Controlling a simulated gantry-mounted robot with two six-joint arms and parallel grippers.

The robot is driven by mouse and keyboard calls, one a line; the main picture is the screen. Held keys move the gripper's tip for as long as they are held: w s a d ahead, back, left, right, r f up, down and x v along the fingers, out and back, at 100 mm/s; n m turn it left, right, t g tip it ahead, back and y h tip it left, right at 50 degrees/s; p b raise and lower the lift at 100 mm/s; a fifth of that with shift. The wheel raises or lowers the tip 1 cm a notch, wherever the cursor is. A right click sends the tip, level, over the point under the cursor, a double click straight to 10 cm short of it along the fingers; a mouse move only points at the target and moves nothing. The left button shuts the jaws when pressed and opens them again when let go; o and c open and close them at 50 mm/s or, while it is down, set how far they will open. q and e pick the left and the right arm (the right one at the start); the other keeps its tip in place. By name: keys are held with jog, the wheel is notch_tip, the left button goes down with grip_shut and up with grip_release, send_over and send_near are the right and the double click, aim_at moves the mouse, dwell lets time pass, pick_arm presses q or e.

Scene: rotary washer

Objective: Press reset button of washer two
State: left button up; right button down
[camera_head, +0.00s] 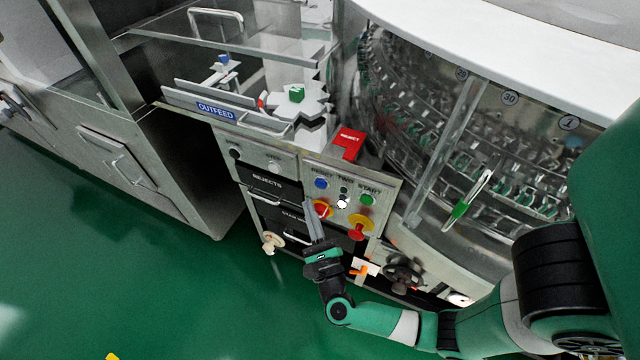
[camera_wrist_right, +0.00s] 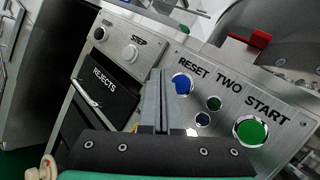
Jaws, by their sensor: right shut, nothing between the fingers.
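The blue reset button (camera_head: 321,183) sits under the word RESET on a steel control panel marked TWO. In the right wrist view the blue button (camera_wrist_right: 182,84) is just right of my fingertips. The green start button (camera_head: 367,200) is to its right, and it also shows in the right wrist view (camera_wrist_right: 251,130). My right gripper (camera_head: 309,206) is shut and empty, its fingers pointing up toward the panel just below and left of the blue button. I cannot tell a gap to the panel exactly, but no contact with the button shows. My left gripper is not in view.
The REJECTS drawer (camera_head: 266,181) is to the left. A handwheel (camera_head: 403,276) is below. Green floor is open at left.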

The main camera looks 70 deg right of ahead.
aim_at(315, 183)
jog(key=shift+s+d+b, duration=0.15)
jog(key=shift+d, duration=0.8)
jog(key=shift+s+d+b, duration=0.15)
jog(key=shift+d, duration=0.75)
dwell(0.6)
jog(key=shift+d, duration=0.4)
jog(key=shift+s+d+b, duration=0.15)
jog(key=shift+d+b, duration=0.2)
jog(key=shift+d, duration=0.05)
dwell(0.5)
jog(key=shift+a, duration=0.8)
jog(key=a, duration=0.2)
jog(key=w+a, duration=0.1)
jog(key=a, duration=0.2)
jog(key=shift+p, duration=0.3)
